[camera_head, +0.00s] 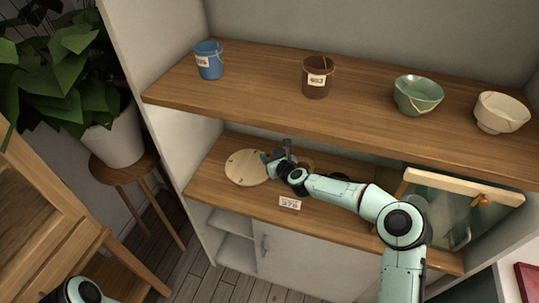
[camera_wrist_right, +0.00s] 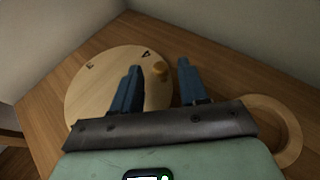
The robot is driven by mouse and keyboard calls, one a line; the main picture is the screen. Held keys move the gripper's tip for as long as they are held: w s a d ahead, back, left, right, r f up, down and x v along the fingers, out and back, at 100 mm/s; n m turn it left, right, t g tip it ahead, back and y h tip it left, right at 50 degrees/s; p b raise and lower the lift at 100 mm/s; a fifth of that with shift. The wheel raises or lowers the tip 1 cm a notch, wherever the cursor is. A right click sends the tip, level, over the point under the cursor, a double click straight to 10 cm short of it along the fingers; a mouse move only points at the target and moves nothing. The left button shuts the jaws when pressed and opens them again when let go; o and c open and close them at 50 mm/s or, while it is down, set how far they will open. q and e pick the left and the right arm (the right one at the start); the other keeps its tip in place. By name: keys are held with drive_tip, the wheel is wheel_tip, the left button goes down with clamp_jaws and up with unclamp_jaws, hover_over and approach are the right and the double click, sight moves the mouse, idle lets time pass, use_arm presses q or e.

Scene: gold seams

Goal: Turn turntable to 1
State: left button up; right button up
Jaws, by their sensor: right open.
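The turntable (camera_head: 240,170) is a round, pale wooden disc on the lower shelf. In the right wrist view the turntable (camera_wrist_right: 95,95) shows a small round knob (camera_wrist_right: 160,68) near its edge and dark marks on its top, too small to read surely. My right gripper (camera_head: 272,160) is at the disc's right edge in the head view. In the wrist view my right gripper (camera_wrist_right: 159,70) is open, with the knob between its fingertips; I cannot tell whether either finger touches it. My left gripper is out of view; only part of my left arm shows at the bottom left.
The upper shelf (camera_head: 260,92) overhangs the turntable, holding a blue pot (camera_head: 209,60), brown pot (camera_head: 318,77), green bowl (camera_head: 417,95) and cream bowl (camera_head: 500,112). A wooden ring (camera_wrist_right: 288,135) lies right of the gripper. A number card (camera_head: 290,203) is at the shelf front.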

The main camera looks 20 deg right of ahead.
drive_tip(key=shift+w+a+f, duration=0.1)
drive_tip(key=shift+w+f, duration=0.15)
drive_tip(key=shift+w, duration=0.35)
clamp_jaws()
drive_tip(key=shift+a, duration=0.1)
